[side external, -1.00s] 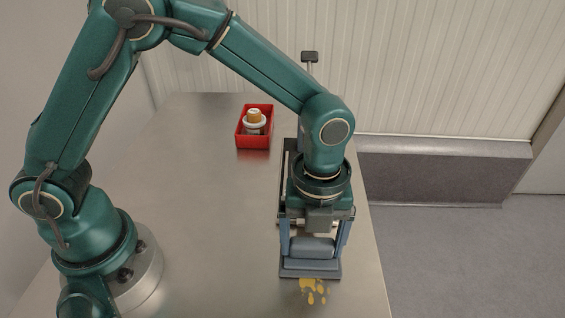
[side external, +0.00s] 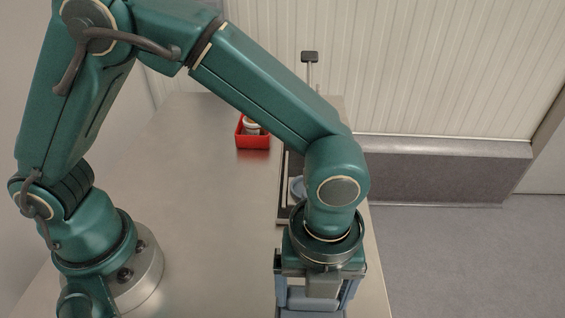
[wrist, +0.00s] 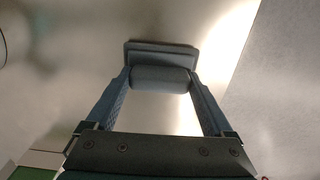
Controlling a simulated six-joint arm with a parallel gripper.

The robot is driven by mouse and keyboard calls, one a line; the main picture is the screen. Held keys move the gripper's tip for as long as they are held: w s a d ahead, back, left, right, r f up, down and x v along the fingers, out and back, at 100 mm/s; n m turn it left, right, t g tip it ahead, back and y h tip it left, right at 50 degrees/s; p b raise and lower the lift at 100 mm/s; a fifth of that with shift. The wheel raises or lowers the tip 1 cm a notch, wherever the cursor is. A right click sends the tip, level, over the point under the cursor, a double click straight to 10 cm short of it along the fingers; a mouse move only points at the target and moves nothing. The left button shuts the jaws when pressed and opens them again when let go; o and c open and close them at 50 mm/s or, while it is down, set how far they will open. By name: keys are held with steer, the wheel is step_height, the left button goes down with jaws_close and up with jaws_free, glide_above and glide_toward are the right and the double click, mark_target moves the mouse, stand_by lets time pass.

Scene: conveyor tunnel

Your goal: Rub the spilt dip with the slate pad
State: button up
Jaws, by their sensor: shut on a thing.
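My gripper (side external: 312,296) is at the bottom edge of the side external view, near the front right of the metal table. It is shut on the slate pad (side external: 312,314), whose lower part is cut off by the frame. In the wrist view the pad (wrist: 161,57) is a grey-blue block with a rounded grip, and the gripper (wrist: 160,80) has one finger on each side of that grip. The spilt dip does not show in either current view; the gripper and pad cover the area where it lay. I cannot tell whether the pad touches the table.
A red box (side external: 253,142) holding a white and orange item stands at the back of the metal table (side external: 205,200). A dark tray (side external: 284,208) with a bluish round thing (side external: 297,187) lies behind my gripper. The table's right edge is close. The left middle is clear.

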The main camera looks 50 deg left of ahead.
steer(key=shift+r, duration=3.8)
steer(key=n, duration=0.3)
steer(key=shift+s+a, duration=0.25)
steer(key=shift+a, duration=0.1)
steer(key=w+a+r+n, duration=0.2)
steer(key=a+n, duration=0.6)
steer(key=w+a+r+n, duration=0.2)
steer(key=a+n, duration=0.6)
steer(key=w+a+r+n, duration=0.2)
steer(key=a+n, duration=0.5)
steer(key=n, duration=0.1)
steer(key=shift+a+r, duration=0.4)
steer(key=shift+w, duration=0.1)
